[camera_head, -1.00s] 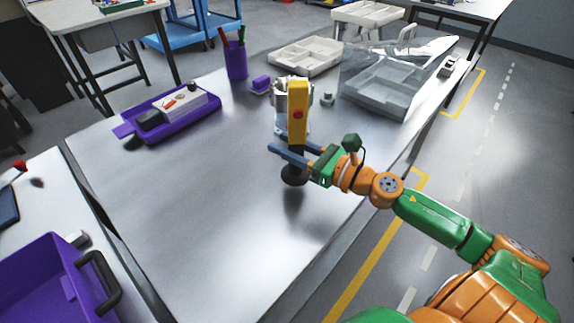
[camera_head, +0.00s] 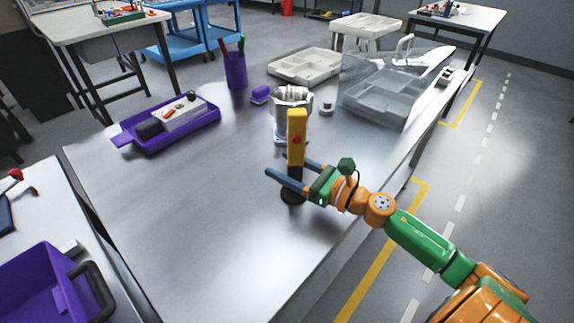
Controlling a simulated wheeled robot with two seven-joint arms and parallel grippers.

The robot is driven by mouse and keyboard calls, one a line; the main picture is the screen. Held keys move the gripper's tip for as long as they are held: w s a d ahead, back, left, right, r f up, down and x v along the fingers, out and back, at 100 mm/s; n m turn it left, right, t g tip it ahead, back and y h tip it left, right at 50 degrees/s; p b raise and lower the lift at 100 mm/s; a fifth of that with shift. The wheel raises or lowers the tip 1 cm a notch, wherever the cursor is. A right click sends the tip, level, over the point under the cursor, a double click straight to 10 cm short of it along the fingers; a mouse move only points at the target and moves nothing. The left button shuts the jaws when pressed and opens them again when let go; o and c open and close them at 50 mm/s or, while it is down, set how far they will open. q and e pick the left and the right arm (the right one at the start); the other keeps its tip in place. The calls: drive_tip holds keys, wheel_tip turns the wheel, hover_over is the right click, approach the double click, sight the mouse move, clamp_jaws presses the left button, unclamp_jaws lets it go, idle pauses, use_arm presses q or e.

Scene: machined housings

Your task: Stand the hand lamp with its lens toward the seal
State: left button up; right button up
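The hand lamp (camera_head: 297,138) is yellow with a red spot on its face. It stands upright on a dark round foot (camera_head: 292,196) near the middle of the metal table. I cannot make out its lens. My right gripper (camera_head: 290,172) reaches in from the right, its dark fingers spread on either side of the lamp's black lower stem, with a gap visible. A silvery machined housing (camera_head: 291,97) stands just behind the lamp and is partly hidden by it. I cannot tell a seal apart on it. My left gripper is not in view.
A purple tray (camera_head: 205,125) with parts lies at left. A purple pen cup (camera_head: 236,71), a purple block (camera_head: 260,94) and a small grey piece (camera_head: 326,108) stand behind. A clear-covered tray (camera_head: 372,102) is at right. The front left of the table (camera_head: 200,220) is clear.

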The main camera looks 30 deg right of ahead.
drive_tip(key=shift+r, duration=0.15)
drive_tip(key=b+v, duration=0.2)
drive_tip(key=v, duration=1)
